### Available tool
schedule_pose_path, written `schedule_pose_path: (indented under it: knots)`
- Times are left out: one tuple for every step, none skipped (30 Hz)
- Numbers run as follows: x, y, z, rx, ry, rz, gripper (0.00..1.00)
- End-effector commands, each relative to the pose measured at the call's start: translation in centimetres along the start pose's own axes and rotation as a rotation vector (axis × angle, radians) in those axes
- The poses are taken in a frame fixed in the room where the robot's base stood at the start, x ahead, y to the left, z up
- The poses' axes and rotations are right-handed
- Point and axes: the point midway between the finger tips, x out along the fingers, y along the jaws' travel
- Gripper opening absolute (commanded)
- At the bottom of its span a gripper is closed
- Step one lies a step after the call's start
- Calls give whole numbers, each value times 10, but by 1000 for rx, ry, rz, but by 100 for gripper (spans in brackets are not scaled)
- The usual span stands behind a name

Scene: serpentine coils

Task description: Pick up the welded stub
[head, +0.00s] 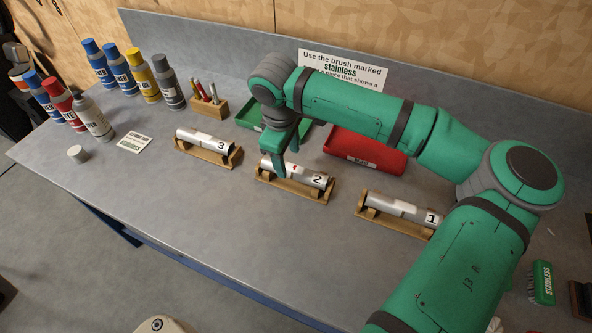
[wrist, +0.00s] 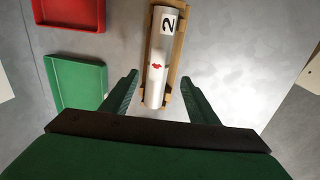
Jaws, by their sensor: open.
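Three silver metal stubs lie in wooden cradles on the grey bench. Stub 2 (head: 312,178) has a red mark near its middle and a number label at its right end. In the wrist view, stub 2 (wrist: 157,84) runs lengthwise, with the red mark near my gripper. Stub 3 (head: 205,142) is to the left and stub 1 (head: 395,207) to the right, with my arm near its right end. My gripper (head: 284,160) is open above the left part of stub 2. In the wrist view, its fingers (wrist: 160,78) stand either side of the stub, apart from it.
A green tray (wrist: 80,82) and a red tray (head: 350,141) sit behind the cradles. Several spray cans (head: 107,70) and a pen block (head: 207,108) stand at the left. A green brush (head: 543,283) lies at the right. The front left of the bench is clear.

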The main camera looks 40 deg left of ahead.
Motion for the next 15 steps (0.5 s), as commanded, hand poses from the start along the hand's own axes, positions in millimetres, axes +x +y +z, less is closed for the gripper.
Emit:
schedule_pose_path:
  knots:
    - [4, 0, 0, 0, 1, 0, 54]
    - [5, 0, 0, 0, 1, 0, 54]
    - [7, 0, 0, 0, 1, 0, 54]
    - [8, 0, 0, 0, 1, 0, 54]
    - [10, 0, 0, 0, 1, 0, 54]
    - [13, 1, 1, 0, 0, 0, 54]
    - [16, 2, 1, 0, 0, 0, 54]
    - [21, 2, 2, 0, 0, 0, 54]
    - [26, 3, 3, 1, -1, 1, 54]
    - [31, 4, 3, 1, 0, 1, 54]
    - [36, 5, 4, 1, -1, 0, 54]
    - [41, 6, 4, 1, 0, 0, 54]
    - [45, 5, 3, 0, 0, -1, 54]
    - [48, 5, 3, 0, 0, -1, 54]
    - [52, 5, 3, 0, 1, -1, 54]
